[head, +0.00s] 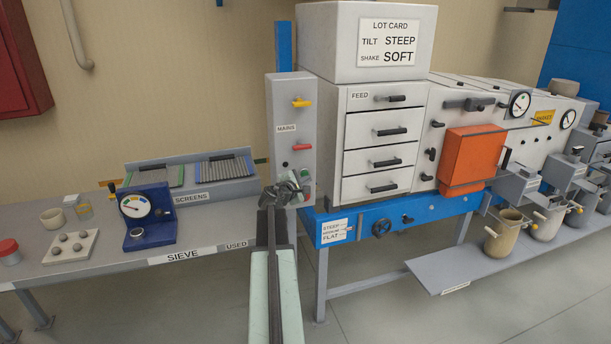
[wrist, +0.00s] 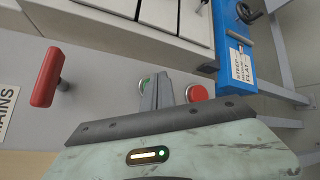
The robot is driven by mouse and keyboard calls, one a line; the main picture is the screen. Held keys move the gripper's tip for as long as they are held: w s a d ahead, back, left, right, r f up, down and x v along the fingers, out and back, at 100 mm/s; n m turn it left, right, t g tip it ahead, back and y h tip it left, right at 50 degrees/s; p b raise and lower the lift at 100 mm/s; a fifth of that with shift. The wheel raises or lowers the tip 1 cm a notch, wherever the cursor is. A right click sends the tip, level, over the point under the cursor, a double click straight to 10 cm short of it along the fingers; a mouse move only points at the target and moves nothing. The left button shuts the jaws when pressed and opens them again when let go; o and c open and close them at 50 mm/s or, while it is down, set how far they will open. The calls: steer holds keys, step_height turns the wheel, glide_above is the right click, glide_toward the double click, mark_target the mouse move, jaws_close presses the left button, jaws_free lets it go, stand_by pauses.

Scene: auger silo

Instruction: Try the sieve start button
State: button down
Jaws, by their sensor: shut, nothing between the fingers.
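In the wrist view, the red handle (wrist: 46,77) is at the left, and a green button (wrist: 144,84) and a red button (wrist: 197,92) are low on the panel. No label for either button is readable. My gripper (wrist: 163,86) is shut and empty, its fingers just right of the green button and partly covering it. I cannot tell whether they touch it. In the head view, my gripper (head: 288,188) hides the panel's lower part.
The SIEVE bench (head: 130,254) at the left holds a blue gauge stand (head: 150,217) and a SCREENS rack (head: 188,181). The white FEED drawer cabinet (head: 384,145) stands close right of the panel, above a blue beam (head: 385,217). Cups stand on a shelf at the right.

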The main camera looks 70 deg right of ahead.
steer(key=shift+w+d, duration=0.2)
steer(key=shift+d, duration=0.1)
steer(key=shift+w+d, duration=0.3)
steer(key=shift+d, duration=0.1)
stand_by(0.7)
steer(key=shift+s+a, duration=0.1)
steer(key=shift+a, duration=0.05)
stand_by(0.4)
steer(key=shift+s+a, duration=0.45)
steer(key=shift+a, duration=0.15)
steer(key=s+a, duration=0.3)
steer(key=shift+s+a, duration=0.1)
steer(key=shift+a, duration=0.3)
stand_by(0.3)
